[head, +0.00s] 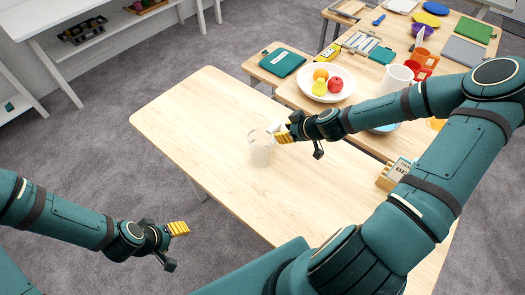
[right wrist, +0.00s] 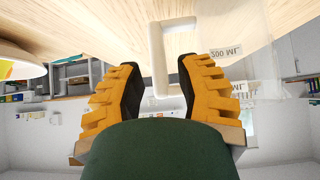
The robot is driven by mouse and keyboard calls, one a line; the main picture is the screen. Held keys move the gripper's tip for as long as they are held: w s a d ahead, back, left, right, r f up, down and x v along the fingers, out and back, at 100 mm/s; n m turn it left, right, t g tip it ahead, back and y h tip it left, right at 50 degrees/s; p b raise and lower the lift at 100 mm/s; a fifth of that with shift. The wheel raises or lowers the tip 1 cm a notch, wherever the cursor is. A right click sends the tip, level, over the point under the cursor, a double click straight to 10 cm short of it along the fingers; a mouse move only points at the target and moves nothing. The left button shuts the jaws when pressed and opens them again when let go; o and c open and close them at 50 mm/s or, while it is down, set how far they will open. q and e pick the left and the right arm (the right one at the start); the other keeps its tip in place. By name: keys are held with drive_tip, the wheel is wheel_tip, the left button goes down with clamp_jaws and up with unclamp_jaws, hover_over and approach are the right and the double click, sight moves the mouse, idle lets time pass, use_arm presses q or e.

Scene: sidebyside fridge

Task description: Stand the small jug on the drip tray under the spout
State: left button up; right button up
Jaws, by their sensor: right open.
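The small jug (head: 260,150) is clear and stands upright on the light wooden table. Its pale handle (right wrist: 155,60) shows in the right wrist view, with "200 ML" on the clear body (right wrist: 228,55) to the right. My right gripper (head: 284,134) is beside the jug on its handle side; in the right wrist view its open fingers (right wrist: 160,95) are on either side of the handle's near end. Contact cannot be told. My left gripper (head: 178,229) is off the table's front left; its opening cannot be told. No drip tray or spout can be made out.
The table (head: 190,115) is bare left of and in front of the jug. A white fruit bowl (head: 313,92), a white mug (head: 396,78) and red cups (head: 424,60) are behind my right arm. A small wooden holder (head: 388,176) stands at right.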

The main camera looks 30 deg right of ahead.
sight(261, 140)
drive_tip(key=shift+b+x, duration=0.3)
drive_tip(key=shift+x, duration=2.35)
drive_tip(key=shift+o, duration=0.3)
drive_tip(key=shift+d, duration=0.1)
clamp_jaws()
